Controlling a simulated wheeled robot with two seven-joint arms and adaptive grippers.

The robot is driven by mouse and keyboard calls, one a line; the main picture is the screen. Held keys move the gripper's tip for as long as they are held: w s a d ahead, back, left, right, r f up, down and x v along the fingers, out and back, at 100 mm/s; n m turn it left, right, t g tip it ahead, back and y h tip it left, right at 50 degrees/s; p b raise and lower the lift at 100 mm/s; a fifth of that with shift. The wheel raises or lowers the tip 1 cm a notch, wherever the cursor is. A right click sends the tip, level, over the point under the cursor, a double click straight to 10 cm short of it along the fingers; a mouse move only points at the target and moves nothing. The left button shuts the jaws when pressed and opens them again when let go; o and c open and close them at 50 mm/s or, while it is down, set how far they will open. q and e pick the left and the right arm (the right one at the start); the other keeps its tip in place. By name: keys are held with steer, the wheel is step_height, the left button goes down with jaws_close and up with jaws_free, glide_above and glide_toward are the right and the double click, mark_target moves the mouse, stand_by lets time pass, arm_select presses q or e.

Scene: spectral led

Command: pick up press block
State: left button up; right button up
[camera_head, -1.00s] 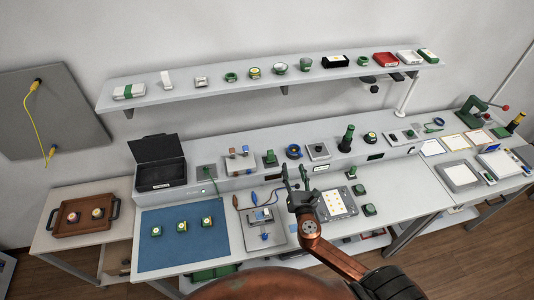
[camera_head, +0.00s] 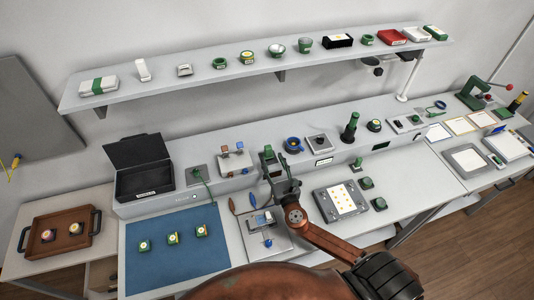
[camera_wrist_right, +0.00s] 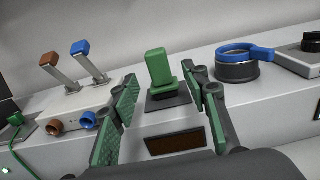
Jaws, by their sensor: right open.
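A green block (camera_head: 268,153), which looks like the press block, stands upright on a small dark base on the raised back ledge of the bench. In the right wrist view the green block (camera_wrist_right: 159,70) shows between and beyond my fingers, with a wider green foot at its bottom. My right gripper (camera_head: 277,166) is open in front of the ledge, its green-padded fingers (camera_wrist_right: 165,95) spread to either side of the block. No contact shows, and nothing is held. The arm partly hides the block's lower part in the head view. My left gripper is not in view.
A blue-ringed dark knob (camera_wrist_right: 238,64) sits right of the block. A unit with brown and blue levers (camera_wrist_right: 77,105) stands to its left. A taller green post (camera_head: 349,130) is farther right. A shelf (camera_head: 200,84) with several small items runs above the ledge.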

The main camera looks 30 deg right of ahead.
mark_target(269, 154)
steer(key=x, duration=0.6)
steer(key=shift+f, duration=0.15)
jaws_close()
stand_by(0.4)
